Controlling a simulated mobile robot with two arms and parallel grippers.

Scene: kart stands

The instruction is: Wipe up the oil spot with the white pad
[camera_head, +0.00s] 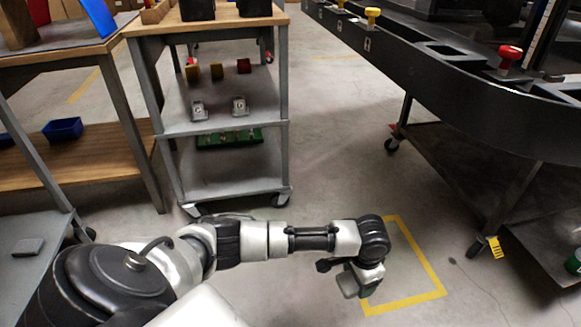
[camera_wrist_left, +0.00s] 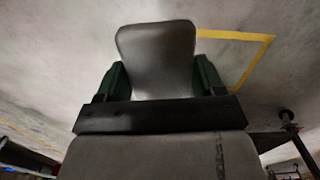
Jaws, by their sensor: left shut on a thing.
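My left gripper (camera_head: 362,279) hangs over the floor at the yellow outlined area, near its left side. In the left wrist view its two green fingers (camera_wrist_left: 158,78) are shut on a flat, pale grey pad (camera_wrist_left: 157,50), which I take for the white pad. In the head view a small part of the pad (camera_head: 347,285) shows at the gripper's lower left. I cannot tell whether the pad touches the floor. No clear oil spot shows; it may be hidden behind my gripper and arm. My right gripper is not in view.
A yellow line (camera_head: 428,266) marks the floor area. A grey shelf cart (camera_head: 225,185) stands behind my arm. A black kart on a wheeled stand (camera_head: 490,246) is at the right, with a green can (camera_head: 573,262) at the edge. Floor between them is free. A small dark mark (camera_head: 452,261) lies right of the line.

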